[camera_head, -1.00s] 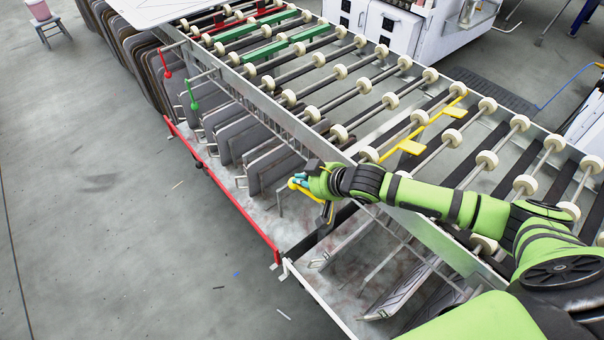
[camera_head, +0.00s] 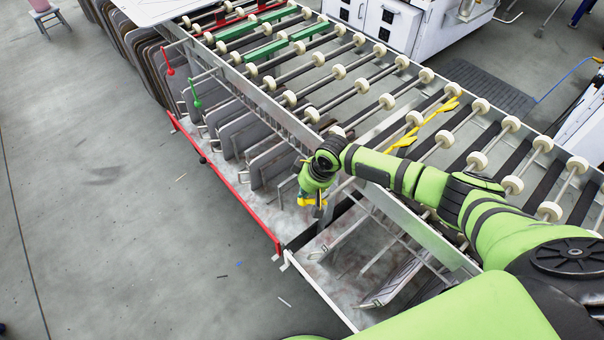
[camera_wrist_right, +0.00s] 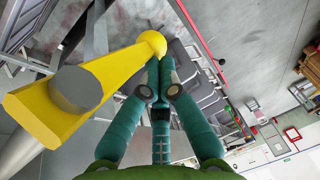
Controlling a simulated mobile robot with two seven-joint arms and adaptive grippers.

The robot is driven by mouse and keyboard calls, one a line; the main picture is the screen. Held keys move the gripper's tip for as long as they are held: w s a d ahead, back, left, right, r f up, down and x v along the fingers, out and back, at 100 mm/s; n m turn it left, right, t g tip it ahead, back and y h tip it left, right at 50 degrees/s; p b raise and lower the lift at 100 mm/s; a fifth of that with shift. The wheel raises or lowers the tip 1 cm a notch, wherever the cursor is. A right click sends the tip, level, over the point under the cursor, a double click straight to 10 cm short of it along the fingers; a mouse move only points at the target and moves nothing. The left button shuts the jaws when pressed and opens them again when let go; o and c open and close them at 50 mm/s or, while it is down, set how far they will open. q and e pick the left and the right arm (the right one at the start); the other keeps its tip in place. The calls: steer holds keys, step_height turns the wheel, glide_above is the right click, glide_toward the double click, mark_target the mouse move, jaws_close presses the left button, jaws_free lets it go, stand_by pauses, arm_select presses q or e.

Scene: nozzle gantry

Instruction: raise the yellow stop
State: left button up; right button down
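The yellow stop (camera_head: 429,119) is a bar with two flat pads among the rollers on the conveyor; its pads look tilted. A yellow lever (camera_head: 307,202) is at the conveyor's near side. My right gripper (camera_head: 312,196) is at this lever, pointing down and partly hiding it. In the right wrist view the yellow lever (camera_wrist_right: 103,80) ends in a ball beside the tips of the right gripper (camera_wrist_right: 159,72). The teal fingers are together, with nothing visible between them. Contact with the ball looks likely but is not certain. My left gripper is out of view.
A red lever (camera_head: 169,62) and a green lever (camera_head: 195,97) stand farther along the same side. Green stops (camera_head: 266,50) lie among the rollers. A red rail (camera_head: 230,190) runs along the conveyor's foot. Open floor (camera_head: 90,200) is to the left.

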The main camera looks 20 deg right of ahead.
mark_target(308, 199)
steer(key=shift+s+f+g+h+b, duration=0.3)
steer(key=shift+s+f+g+b, duration=0.1)
steer(key=shift+f+g, duration=0.4)
steer(key=shift+s+d+f+g+h+b, duration=0.15)
steer(key=shift+s+f+g+b, duration=0.1)
steer(key=shift+g+b, duration=0.15)
steer(key=shift+s+d+f+g+h+b, duration=0.15)
steer(key=shift+f+g+b, duration=0.1)
steer(key=shift+g, duration=0.25)
steer(key=shift+s+d+f+g+h+b, duration=0.15)
steer(key=shift+s+f+g+h+b, duration=0.2)
steer(key=shift+g+b, duration=0.3)
steer(key=shift+s+d+g+h+b, duration=0.1)
steer(key=shift+s+g+b, duration=0.3)
steer(key=shift+g+b, duration=0.25)
steer(key=shift+s+d+f+g+h+b, duration=0.15)
steer(key=shift+s+f+g+h+b, duration=0.2)
steer(key=shift+g+b, duration=0.3)
steer(key=shift+s+r, duration=0.1)
steer(key=shift+r, duration=0.05)
steer(key=shift+r, duration=0.1)
